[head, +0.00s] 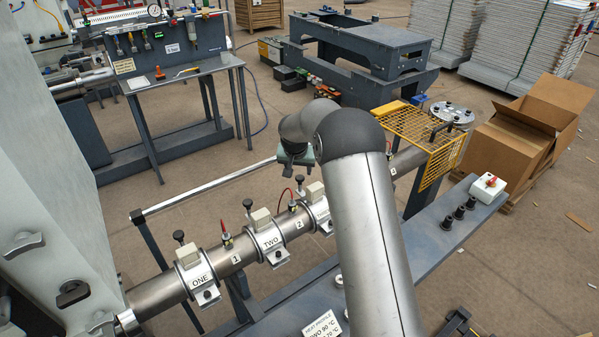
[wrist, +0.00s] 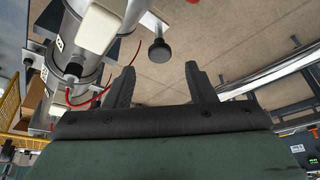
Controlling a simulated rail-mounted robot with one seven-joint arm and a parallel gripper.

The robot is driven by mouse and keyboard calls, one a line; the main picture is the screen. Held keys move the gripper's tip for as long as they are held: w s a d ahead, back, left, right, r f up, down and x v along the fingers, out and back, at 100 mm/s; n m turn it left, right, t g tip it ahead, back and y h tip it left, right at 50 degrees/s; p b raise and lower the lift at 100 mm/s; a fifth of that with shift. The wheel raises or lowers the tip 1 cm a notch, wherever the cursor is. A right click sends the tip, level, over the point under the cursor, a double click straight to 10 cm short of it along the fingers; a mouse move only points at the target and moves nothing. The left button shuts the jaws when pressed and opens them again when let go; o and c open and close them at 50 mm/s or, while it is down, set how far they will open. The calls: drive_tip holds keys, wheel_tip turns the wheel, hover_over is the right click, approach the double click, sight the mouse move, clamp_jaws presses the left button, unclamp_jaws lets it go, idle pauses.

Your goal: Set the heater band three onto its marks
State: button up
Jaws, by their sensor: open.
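A steel barrel (head: 235,258) runs diagonally across the head view, with bands ONE (head: 196,272) and TWO (head: 270,243) around it. A third band (head: 318,207) sits farther along, partly hidden by my arm; its label cannot be read. I take it for heater band three. A band with a pale box (wrist: 98,28) and a black knob (wrist: 160,50) shows in the wrist view. My gripper (wrist: 160,82) is open, with nothing between its fingers, beside and apart from that band.
A yellow mesh guard (head: 418,135) covers the barrel's far end. Red-topped fittings (head: 226,236) and wires rise from the barrel. A rail (head: 205,187) runs behind it. A bench (head: 440,245) with a heat profile card (head: 322,325) lies in front.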

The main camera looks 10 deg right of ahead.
sight(300, 177)
drive_tip(key=shift+p+x, duration=0.4)
drive_tip(key=shift+x, duration=2)
